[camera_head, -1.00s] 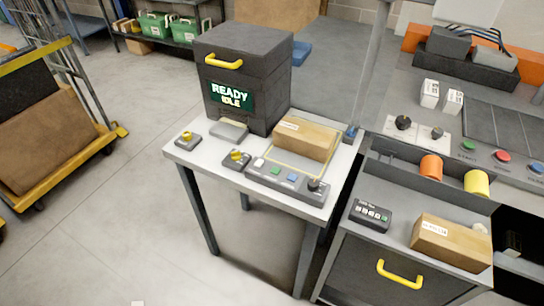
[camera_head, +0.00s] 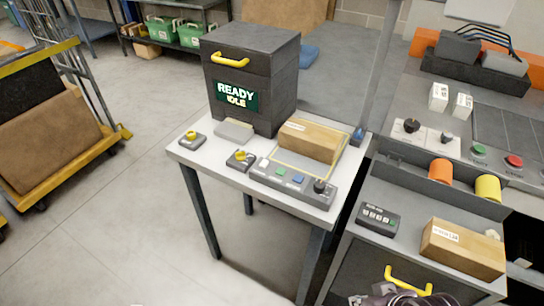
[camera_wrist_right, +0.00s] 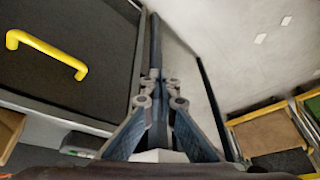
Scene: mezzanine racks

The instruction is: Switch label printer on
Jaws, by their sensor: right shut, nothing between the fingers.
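The label printer seems to be the dark box (camera_head: 275,60) with a yellow handle and a screen (camera_head: 235,97) reading "READY IDLE", on a small grey table (camera_head: 206,155). In front of it are a grey control strip (camera_head: 262,178) with white, green and blue buttons and a black knob (camera_head: 320,186), and two small units with yellow knobs (camera_head: 192,135) (camera_head: 240,156). Which control is the printer's switch I cannot tell. My right gripper (camera_head: 395,297) shows at the bottom edge, apart from these; in the right wrist view (camera_wrist_right: 158,85) it is shut and empty. My left gripper is not in view.
A cardboard box (camera_head: 310,140) lies on the table. The cabinet at right holds a small keypad (camera_head: 378,219), another box (camera_head: 462,248) and a yellow drawer handle (camera_head: 405,280), near my right gripper. A loaded cart (camera_head: 52,150) stands left; floor between is clear.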

